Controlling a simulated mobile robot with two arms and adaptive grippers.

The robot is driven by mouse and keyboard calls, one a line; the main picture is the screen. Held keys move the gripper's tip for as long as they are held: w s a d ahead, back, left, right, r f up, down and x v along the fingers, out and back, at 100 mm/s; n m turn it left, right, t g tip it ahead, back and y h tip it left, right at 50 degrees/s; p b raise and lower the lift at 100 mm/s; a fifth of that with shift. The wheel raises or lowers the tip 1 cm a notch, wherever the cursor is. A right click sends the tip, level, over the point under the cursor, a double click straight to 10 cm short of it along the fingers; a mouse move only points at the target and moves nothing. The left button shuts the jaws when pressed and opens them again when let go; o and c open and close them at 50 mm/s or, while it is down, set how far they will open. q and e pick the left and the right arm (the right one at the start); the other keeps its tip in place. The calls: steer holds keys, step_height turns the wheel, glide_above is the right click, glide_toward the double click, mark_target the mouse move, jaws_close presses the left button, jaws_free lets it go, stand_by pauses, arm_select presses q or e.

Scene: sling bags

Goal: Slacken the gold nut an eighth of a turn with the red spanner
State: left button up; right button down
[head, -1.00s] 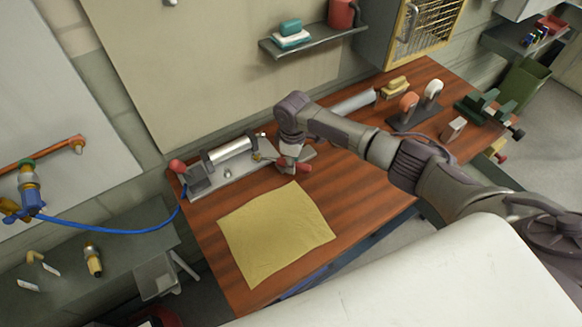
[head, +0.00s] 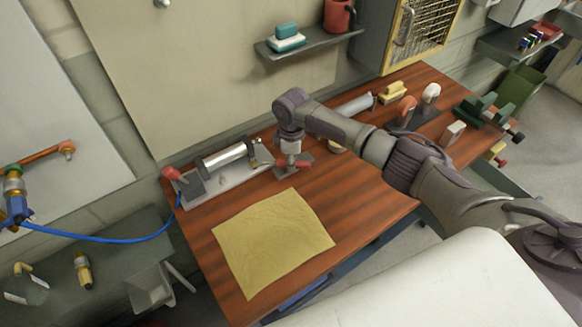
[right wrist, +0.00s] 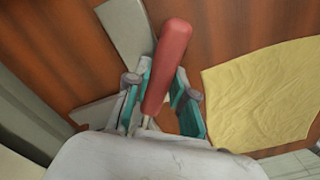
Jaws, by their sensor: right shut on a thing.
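My right gripper (head: 290,160) is shut on the red spanner (right wrist: 167,65). In the right wrist view the red handle lies between the teal finger pads (right wrist: 160,88), and the spanner's jaw end cannot be made out. In the head view a bit of red (head: 281,164) shows beside the fingers, just right of the metal fixture. A small gold part, seemingly the gold nut (head: 253,164), shows near the right end of the fixture's silver cylinder. The spanner looks apart from it, but the view is too small to be sure. My left gripper is out of view.
The fixture's grey base (head: 228,181) lies along the back left of the wooden bench (head: 350,206). A yellow cloth (head: 272,243) lies in front. A green vise (head: 487,108) and a tool stand (head: 413,117) are at the right. A shelf (head: 308,42) hangs above.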

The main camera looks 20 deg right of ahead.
steer(key=shift+w, duration=0.2)
stand_by(0.3)
steer(key=shift+w+d+n+b, duration=0.15)
steer(key=shift+w+n+b, duration=0.15)
steer(key=shift+n+b, duration=0.25)
steer(key=shift+w+d+n+b, duration=0.2)
steer(key=shift+w+n+b, duration=0.4)
steer(key=shift+b, duration=0.3)
steer(key=shift+w+n, duration=0.25)
steer(key=shift+d+r, duration=0.1)
steer(key=shift+b, duration=0.3)
